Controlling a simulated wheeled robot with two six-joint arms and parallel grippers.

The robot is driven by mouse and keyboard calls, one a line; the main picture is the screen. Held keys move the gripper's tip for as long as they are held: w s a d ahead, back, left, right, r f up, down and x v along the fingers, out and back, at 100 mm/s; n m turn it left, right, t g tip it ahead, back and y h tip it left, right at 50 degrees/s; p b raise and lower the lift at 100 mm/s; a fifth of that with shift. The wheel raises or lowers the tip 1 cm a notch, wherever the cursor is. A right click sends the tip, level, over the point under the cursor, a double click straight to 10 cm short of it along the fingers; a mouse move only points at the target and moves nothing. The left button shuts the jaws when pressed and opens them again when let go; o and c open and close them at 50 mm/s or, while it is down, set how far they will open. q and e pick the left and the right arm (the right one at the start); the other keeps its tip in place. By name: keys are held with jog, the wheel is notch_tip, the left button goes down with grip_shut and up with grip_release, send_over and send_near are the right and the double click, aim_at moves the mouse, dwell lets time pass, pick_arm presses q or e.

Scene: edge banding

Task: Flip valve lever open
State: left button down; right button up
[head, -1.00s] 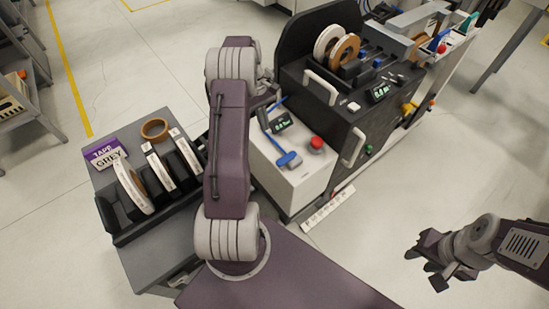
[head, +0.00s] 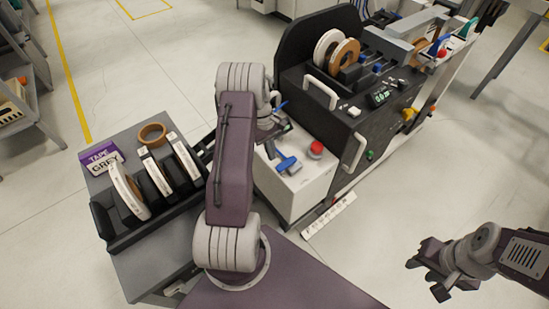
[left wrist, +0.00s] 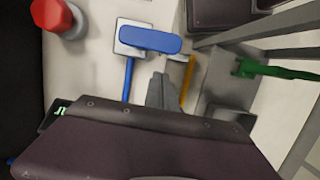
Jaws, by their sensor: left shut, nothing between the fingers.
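The valve lever (head: 288,164) is a blue handle on top of the white cabinet (head: 302,190), beside a red button. In the left wrist view the blue lever (left wrist: 150,38) lies crosswise over a pale square base, with a blue rod running down from it. My left gripper (head: 280,124) is just behind the lever in the head view, partly hidden by my arm. In the left wrist view its fingertips (left wrist: 161,78) are shut and empty, close to the lever with a small visible gap. My right gripper (head: 424,273) is open and empty over the floor at right.
The red button (head: 316,150) stands right of the lever. A dark machine with tape rolls (head: 342,52) rises behind the cabinet. A grey cart (head: 150,265) with upright rolls and a brown tape ring (head: 152,134) is at left. Open floor lies at right.

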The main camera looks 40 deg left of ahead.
aim_at(286, 166)
pick_arm(q)
jog(key=shift+s+d+r, duration=0.1)
jog(key=shift+s+d, duration=0.1)
jog(key=shift+d, duration=0.35)
jog(key=shift+s+d, duration=0.2)
jog(key=shift+d, duration=0.35)
